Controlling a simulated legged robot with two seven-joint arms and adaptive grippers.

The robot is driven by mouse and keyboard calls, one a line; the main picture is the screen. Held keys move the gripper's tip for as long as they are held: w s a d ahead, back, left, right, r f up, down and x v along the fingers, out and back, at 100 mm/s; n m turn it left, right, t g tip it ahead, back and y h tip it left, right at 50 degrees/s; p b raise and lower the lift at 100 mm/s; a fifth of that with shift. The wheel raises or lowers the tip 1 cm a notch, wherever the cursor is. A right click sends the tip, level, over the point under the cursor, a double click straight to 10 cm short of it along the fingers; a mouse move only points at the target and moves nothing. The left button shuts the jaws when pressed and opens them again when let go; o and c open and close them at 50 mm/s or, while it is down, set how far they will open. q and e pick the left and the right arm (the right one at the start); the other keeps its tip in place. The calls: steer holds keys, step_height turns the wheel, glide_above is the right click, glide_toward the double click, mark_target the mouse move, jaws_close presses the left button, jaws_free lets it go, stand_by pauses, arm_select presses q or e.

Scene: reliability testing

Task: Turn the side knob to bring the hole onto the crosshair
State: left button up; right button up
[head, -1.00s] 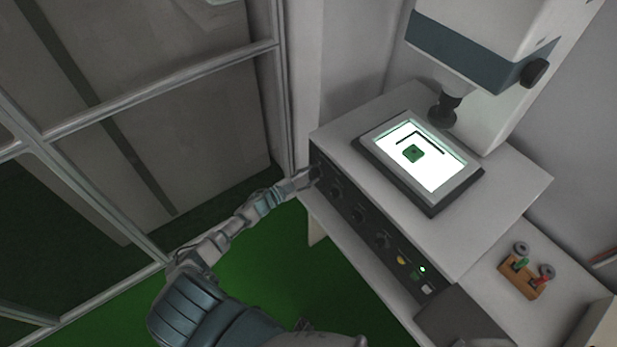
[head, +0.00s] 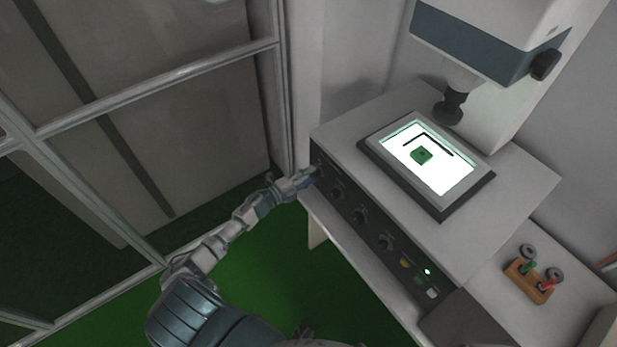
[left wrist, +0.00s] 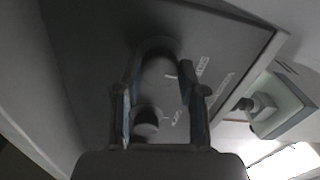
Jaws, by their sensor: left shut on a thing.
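The measuring machine (head: 490,215) has a dark front panel with a row of knobs. My left gripper (head: 312,172) is at the far-left end of this panel and hides most of the side knob there. In the left wrist view the two fingers of my left gripper (left wrist: 163,88) stand on either side of a dark round knob (left wrist: 160,70) and are shut on it. I cannot make out a crosshair. My right gripper is not in view.
More knobs (head: 360,216) and a green light (head: 427,271) lie along the panel. The machine's head (head: 480,45) overhangs the top behind the screen. A wooden block with pegs (head: 527,284) sits at right. A framed glass partition (head: 150,90) stands close on the left.

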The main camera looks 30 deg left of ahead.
arm_select(q)
steer(key=shift+s+d+f+m, duration=0.1)
steer(key=shift+d+f+m, duration=0.1)
steer(key=shift+m, duration=0.3)
steer(key=o, duration=1.1)
steer(key=shift+o, duration=0.2)
steer(key=shift+r, duration=0.1)
steer(key=v, duration=1.1)
steer(key=shift+s+a, duration=0.15)
steer(key=shift+s, duration=0.2)
